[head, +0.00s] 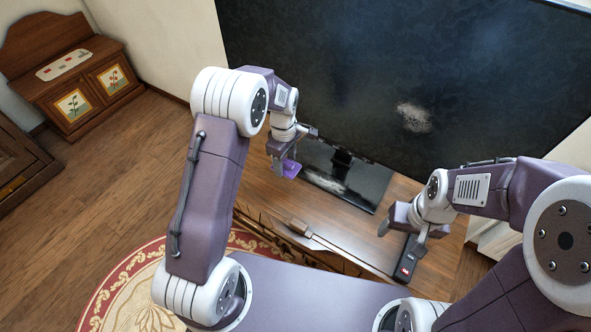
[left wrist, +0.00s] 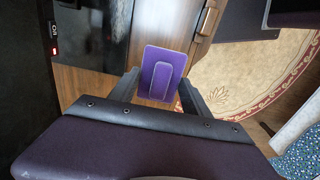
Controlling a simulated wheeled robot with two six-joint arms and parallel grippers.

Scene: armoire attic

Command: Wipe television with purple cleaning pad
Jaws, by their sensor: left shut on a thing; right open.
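The television (head: 390,60) is a large dark screen at the back, with a whitish smudge (head: 413,117) on its right part. Its dark base (head: 365,186) rests on the wooden cabinet, with a whitish patch (head: 325,184) on it. My left gripper (head: 285,166) is in front of the screen, near the base's left end, shut on the purple cleaning pad (head: 290,170). In the left wrist view the purple pad (left wrist: 161,72) is between the fingers, with its raised grip strip showing. My right gripper (head: 402,240) is open and empty over the cabinet's right part.
The wooden cabinet (head: 340,232) carries a brush-like tool (head: 300,229) at its front edge and a black device with a red mark (head: 408,262) below my right gripper. A wooden chest (head: 75,75) stands far left. The floor (head: 110,160) between is clear, with a round rug (head: 125,285) in front.

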